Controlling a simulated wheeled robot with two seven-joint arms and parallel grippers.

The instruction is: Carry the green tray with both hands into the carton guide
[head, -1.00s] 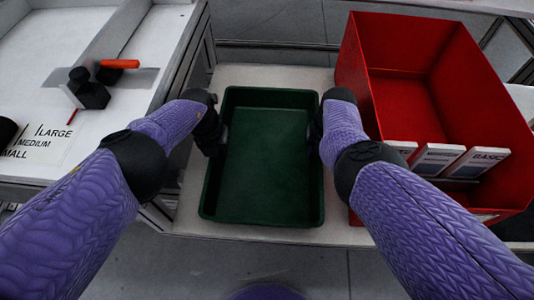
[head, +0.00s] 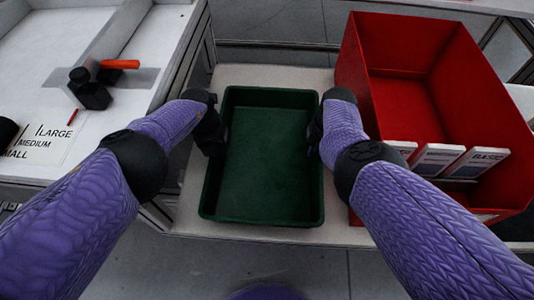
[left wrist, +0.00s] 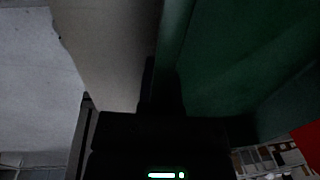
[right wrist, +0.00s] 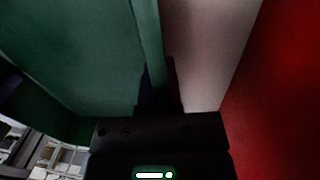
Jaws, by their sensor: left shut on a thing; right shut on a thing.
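The green tray (head: 265,165) is an empty, dark green rectangular tray in the middle of the head view, over the pale bench top. My left gripper (head: 220,138) is shut on its left wall; the left wrist view shows the wall (left wrist: 172,50) running into the fingers. My right gripper (head: 316,138) is shut on its right wall, and the right wrist view shows that wall (right wrist: 150,40) at the fingers. The tray looks level. I cannot tell whether it touches the bench. No carton guide is clearly identifiable.
A large open red bin (head: 400,100) stands close to the right of the tray, with several white cards (head: 435,160) at its front. A white bench (head: 40,60) at left holds a black tool (head: 90,90), an orange-handled item (head: 120,64) and a size label (head: 45,143).

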